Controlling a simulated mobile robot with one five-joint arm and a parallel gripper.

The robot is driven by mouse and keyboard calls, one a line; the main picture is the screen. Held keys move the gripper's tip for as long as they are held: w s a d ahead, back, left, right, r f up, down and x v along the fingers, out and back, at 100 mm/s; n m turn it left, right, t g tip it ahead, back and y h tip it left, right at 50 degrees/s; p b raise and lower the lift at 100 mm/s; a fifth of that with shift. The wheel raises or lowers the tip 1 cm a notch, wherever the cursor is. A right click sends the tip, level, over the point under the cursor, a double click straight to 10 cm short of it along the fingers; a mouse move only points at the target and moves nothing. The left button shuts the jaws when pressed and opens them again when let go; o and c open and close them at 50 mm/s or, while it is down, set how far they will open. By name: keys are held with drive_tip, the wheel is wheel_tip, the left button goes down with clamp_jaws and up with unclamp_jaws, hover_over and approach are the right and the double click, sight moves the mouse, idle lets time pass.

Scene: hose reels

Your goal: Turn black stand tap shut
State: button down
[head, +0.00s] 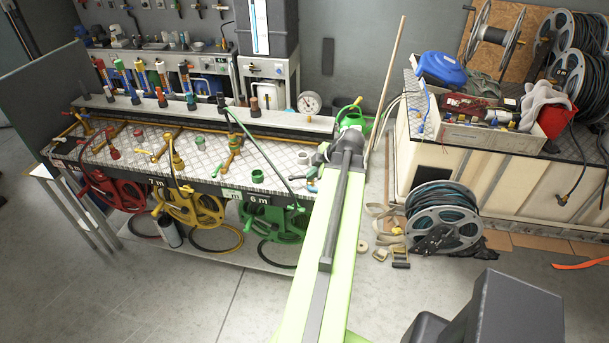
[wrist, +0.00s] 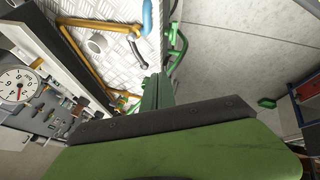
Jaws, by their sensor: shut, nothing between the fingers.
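My gripper (wrist: 157,88) is shut and empty at the centre of the wrist view, pointing over the edge of the tread-plate bench top (wrist: 118,48). A dark tap lever (wrist: 137,50) shows just beyond and left of the fingertips, below a blue pipe end (wrist: 147,17); a gap seems to part it from the fingers. A brass pipe (wrist: 98,22) runs left of it. I cannot tell for sure that this lever is the black stand's tap. In the head view my arm's end covers the bench's right end, and the fingertips are hidden.
Red (head: 118,192), yellow (head: 190,207) and green (head: 268,222) hose reels hang along the bench front. Several coloured uprights stand on the back shelf (head: 205,119). A round dial (head: 310,103) is behind. A loose reel (head: 442,216) stands on the floor at right. Open floor lies in front.

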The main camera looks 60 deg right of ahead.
sight(301, 177)
drive_tip(key=w+d+f+b, duration=0.1)
drive_tip(key=w+f+b, duration=0.1)
drive_tip(key=w+d+f+b, duration=0.1)
drive_tip(key=w+f+b, duration=0.2)
drive_tip(key=w+d+f+b, duration=0.2)
drive_tip(key=f, duration=0.1)
drive_tip(key=shift+w+f, duration=0.2)
drive_tip(key=shift+w, duration=0.05)
